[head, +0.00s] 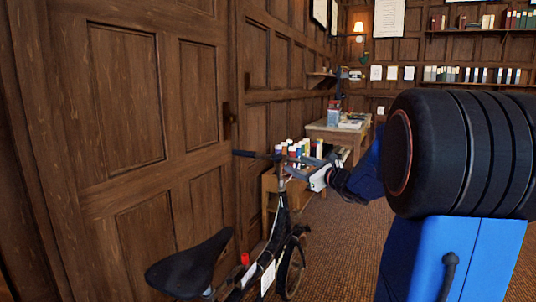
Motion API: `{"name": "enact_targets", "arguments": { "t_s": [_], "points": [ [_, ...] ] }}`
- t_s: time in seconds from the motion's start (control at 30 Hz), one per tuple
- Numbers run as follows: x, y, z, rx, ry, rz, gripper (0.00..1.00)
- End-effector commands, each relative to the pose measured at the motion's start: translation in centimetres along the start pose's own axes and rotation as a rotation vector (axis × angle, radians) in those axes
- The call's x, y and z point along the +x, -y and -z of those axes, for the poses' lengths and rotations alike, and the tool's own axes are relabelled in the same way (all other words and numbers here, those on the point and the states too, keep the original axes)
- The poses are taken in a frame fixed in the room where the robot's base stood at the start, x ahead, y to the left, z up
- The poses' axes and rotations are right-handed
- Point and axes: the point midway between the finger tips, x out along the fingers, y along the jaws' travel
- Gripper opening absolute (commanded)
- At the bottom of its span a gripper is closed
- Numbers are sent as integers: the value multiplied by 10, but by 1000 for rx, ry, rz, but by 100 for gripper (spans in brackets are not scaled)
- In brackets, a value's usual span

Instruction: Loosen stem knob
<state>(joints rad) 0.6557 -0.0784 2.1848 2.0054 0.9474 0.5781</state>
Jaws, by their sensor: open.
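A black bicycle with a black saddle (190,265) stands along the panelled wall at the left. Its handlebar (256,155) and stem (281,182) are near the picture's middle. The stem knob is too small to make out at this distance. My gripper (302,161) reaches in from the right beside the handlebar and stem, with its pale body (319,179) just right of them. It is open and appears empty. I cannot tell whether its fingers touch the bicycle.
A low wooden cabinet (270,207) with several bottles (305,147) stands behind the handlebar. A desk (327,129) with papers and a container is farther back. A wooden door (130,110) is at the left. The brown carpet (335,235) is clear right of the bicycle.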

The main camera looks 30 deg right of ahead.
Motion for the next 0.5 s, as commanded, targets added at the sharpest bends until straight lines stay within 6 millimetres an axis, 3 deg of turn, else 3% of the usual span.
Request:
{"name": "enact_targets", "arguments": {
  "t_s": [0.17, 0.5],
  "points": [
    [11, 4, 1, 11, 3, 8, 53],
    [67, 3, 1, 9, 2, 5, 53]
  ]
}}
